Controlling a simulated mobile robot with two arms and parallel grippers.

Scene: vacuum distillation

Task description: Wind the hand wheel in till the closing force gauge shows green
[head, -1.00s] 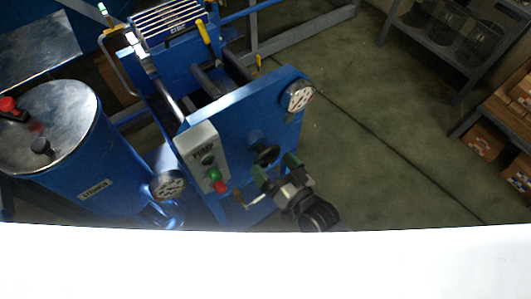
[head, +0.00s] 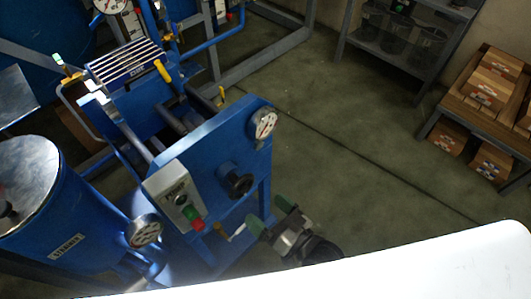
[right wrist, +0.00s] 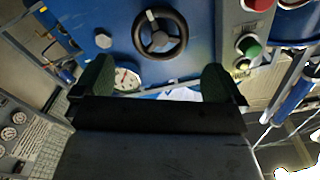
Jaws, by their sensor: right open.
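The black hand wheel (head: 238,184) is on the front of the blue press plate (head: 205,160). In the right wrist view it shows as a spoked black wheel (right wrist: 160,33). The round white closing force gauge (head: 263,125) is at the plate's upper right corner; it also shows in the right wrist view (right wrist: 127,80), partly hidden by a finger. Its reading is too small to tell. My right gripper (head: 269,215) is open and empty, below and right of the wheel, apart from it. Its green fingers show in the right wrist view (right wrist: 157,80). My left gripper is not in view.
A control box (head: 178,198) with green and red buttons is on the plate's left side. Shelves (head: 400,50) and boxes (head: 490,80) are at the right. The floor (head: 350,130) between is clear.

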